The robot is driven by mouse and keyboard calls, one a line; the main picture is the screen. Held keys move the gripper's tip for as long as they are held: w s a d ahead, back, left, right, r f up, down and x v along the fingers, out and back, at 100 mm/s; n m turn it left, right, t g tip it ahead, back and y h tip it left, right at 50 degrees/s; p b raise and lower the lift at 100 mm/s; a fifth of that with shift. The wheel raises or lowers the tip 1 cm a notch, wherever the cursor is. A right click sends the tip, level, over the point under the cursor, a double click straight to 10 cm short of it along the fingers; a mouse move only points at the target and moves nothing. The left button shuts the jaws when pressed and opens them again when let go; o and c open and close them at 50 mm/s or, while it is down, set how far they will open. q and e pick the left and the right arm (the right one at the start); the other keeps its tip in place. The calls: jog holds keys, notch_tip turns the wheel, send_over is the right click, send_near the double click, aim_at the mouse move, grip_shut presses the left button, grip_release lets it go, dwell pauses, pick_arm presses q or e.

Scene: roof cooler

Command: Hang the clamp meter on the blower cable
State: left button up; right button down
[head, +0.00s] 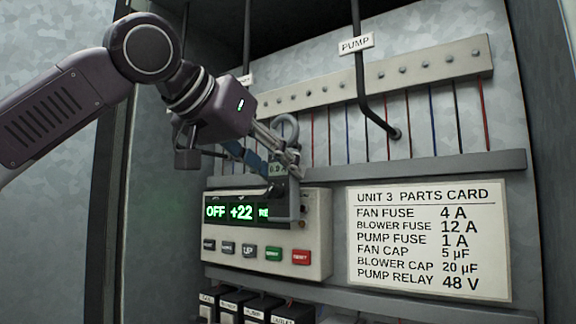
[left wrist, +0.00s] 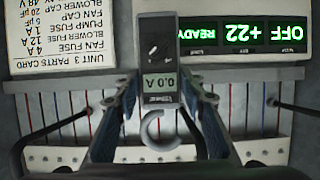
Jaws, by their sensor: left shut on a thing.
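The clamp meter (left wrist: 157,60) is a dark grey box with a small display reading 0.0 A and a light grey ring jaw (left wrist: 150,133). My left gripper (left wrist: 164,100) is shut on it, one blue-grey finger on each side. In the head view the meter (head: 278,169) is held in front of the controller, its ring above my left gripper (head: 284,158). No cable is visibly inside the ring. A black cable (head: 247,35) comes down behind my left arm; its label is mostly covered, so I cannot tell whether it is the blower cable. My right gripper is not in view.
The pump cable (head: 360,85), labelled PUMP, bends into the panel right of my gripper. The controller (head: 318,235) reads OFF +22 and a partly covered word. A parts card (head: 430,240) is beside it. A terminal strip (head: 430,66) and thin wires lie behind.

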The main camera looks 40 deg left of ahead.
pick_arm(q)
jog(key=shift+s+a+f+b, duration=0.1)
jog(key=shift+a+f+b, duration=0.2)
jog(key=shift+a, duration=0.7)
jog(key=shift+s+a+f+b, duration=0.1)
jog(key=shift+a+f, duration=0.3)
jog(key=shift+a, duration=0.55)
jog(key=o, duration=1.4)
jog(key=v, duration=1.2)
jog(key=shift+d, duration=0.1)
